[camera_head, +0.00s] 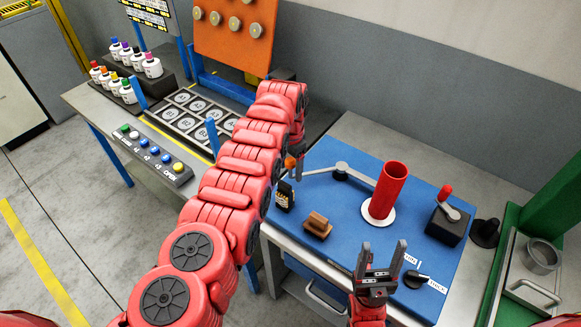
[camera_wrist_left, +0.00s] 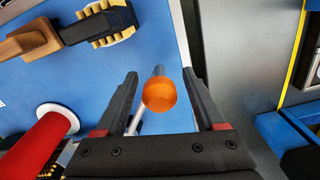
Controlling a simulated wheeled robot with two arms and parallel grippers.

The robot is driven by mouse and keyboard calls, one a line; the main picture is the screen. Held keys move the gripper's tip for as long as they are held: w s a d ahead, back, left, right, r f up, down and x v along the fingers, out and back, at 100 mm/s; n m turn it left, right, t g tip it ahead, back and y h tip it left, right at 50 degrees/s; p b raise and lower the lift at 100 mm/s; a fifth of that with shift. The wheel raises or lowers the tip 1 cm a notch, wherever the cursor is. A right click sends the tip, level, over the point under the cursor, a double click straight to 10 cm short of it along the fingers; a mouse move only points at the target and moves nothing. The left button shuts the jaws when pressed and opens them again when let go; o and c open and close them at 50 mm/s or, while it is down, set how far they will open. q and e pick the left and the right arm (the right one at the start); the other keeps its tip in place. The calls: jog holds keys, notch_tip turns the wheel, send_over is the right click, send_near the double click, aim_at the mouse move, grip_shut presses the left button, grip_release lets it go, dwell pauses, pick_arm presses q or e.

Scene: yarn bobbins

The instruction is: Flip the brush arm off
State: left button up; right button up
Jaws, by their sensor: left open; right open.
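The brush arm (camera_head: 354,174) is a thin grey metal lever on the blue board, with a dark pivot and an orange knob (camera_head: 291,162) at its left end. It reaches toward the red bobbin (camera_head: 389,190). My left gripper (camera_head: 297,158) is at the knob. In the left wrist view the orange knob (camera_wrist_left: 159,92) appears between the open fingers (camera_wrist_left: 158,80), with a gap on each side. Whether they touch it lower down cannot be told. My right gripper (camera_head: 381,250) is open and empty above the board's front, apart from the bobbin.
The blue board (camera_head: 340,205) holds a wooden brush (camera_head: 318,224), a black and yellow brush (camera_head: 285,195) and a black crank box with red knob (camera_head: 447,222). A black switch (camera_head: 414,279) lies near the front. A button panel (camera_head: 151,155) stands at left.

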pick_arm(q)
grip_shut()
dwell(0.3)
dwell(1.1)
